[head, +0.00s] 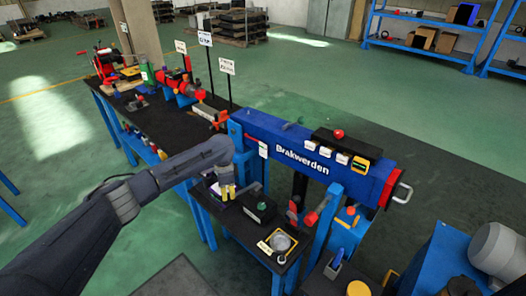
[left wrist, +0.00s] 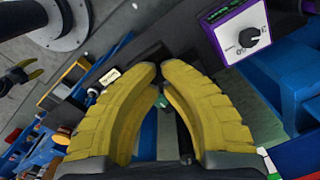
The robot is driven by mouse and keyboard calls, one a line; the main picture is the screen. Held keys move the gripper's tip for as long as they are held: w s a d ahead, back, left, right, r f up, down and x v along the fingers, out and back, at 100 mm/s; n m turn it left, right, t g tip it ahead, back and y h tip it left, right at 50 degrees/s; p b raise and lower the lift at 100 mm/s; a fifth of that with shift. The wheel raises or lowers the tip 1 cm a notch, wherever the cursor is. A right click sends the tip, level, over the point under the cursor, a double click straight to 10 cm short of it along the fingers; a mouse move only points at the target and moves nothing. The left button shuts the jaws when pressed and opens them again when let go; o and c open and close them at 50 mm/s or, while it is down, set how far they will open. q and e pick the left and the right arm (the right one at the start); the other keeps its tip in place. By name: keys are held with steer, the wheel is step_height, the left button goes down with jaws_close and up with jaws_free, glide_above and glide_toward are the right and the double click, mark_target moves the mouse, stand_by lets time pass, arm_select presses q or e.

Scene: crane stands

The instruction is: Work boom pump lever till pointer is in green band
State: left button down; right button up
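The blue boom (head: 310,155), lettered "Brakwerden", lies across the stand in the head view. A lever-like part with a red end (head: 311,218) sits below it; I cannot tell if it is the pump lever. No pointer or green band can be made out. My left gripper (head: 228,192) is over the small black bench, left of the boom. In the left wrist view its yellow fingers (left wrist: 162,68) nearly meet at the tips, with nothing seen held.
A purple-framed panel with a knob (left wrist: 248,36) is near my left gripper. A black box (head: 258,208) and a round silver dish (head: 280,243) stand on the small bench. A long black bench (head: 180,125) with tools runs behind. Open green floor lies beyond.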

arm_select(q)
steer(key=shift+f, duration=2.15)
steer(key=shift+r, duration=4.8)
steer(key=shift+r, duration=0.2)
steer(key=shift+f, duration=0.15)
steer(key=shift+f, duration=4.85)
steer(key=shift+r, duration=4.8)
steer(key=shift+r, duration=0.15)
